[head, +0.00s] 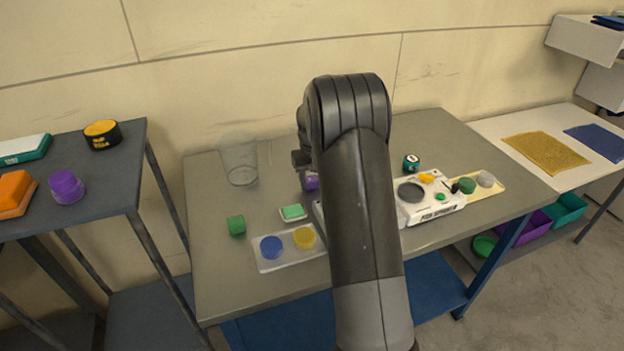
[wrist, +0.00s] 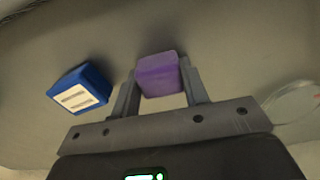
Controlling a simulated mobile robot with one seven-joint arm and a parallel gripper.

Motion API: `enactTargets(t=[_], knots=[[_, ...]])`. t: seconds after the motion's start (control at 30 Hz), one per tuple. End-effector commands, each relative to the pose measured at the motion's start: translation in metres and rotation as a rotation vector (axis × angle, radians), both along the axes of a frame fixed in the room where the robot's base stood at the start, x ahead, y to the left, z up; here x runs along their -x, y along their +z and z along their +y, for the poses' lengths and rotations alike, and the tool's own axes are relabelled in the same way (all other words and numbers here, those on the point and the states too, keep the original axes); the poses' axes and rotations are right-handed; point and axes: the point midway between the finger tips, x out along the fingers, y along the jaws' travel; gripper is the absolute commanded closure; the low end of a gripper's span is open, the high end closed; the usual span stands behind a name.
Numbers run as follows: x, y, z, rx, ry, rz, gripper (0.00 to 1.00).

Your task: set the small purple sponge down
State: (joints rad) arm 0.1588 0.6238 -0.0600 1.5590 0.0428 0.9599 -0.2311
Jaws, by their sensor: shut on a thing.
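The small purple sponge (wrist: 158,80) is held between the two fingers of my gripper (wrist: 160,70) in the wrist view. In the head view a bit of the purple sponge (head: 311,183) shows beside my arm, under my gripper (head: 302,166), over the back middle of the grey table (head: 213,265). My arm hides much of that area. I cannot tell whether the sponge touches the tabletop.
A blue box with a white label (wrist: 80,90) stands left of the sponge in the wrist view. A clear cup (head: 239,162), green block (head: 236,225), green sponge on a white dish (head: 293,212) and white tray (head: 268,266) lie nearby. Bare tabletop separates them.

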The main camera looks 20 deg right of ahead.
Motion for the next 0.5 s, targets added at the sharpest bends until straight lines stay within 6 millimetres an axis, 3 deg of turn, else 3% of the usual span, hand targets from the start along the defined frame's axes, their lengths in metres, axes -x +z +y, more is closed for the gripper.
enactTargets(t=[0.17, 0.2, 0.43, 0.5], knots=[[0.0002, -0.0031, -0.0001, 0.0, 0.0, 0.001, 0.8], [0.0001, -0.0028, -0.0001, 0.0, 0.0, 0.001, 0.57], [0.0001, -0.0025, -0.0001, 0.0, 0.0, 0.0, 0.38], [0.0, -0.0025, -0.0002, 0.0, 0.0, 0.0, 0.37]])
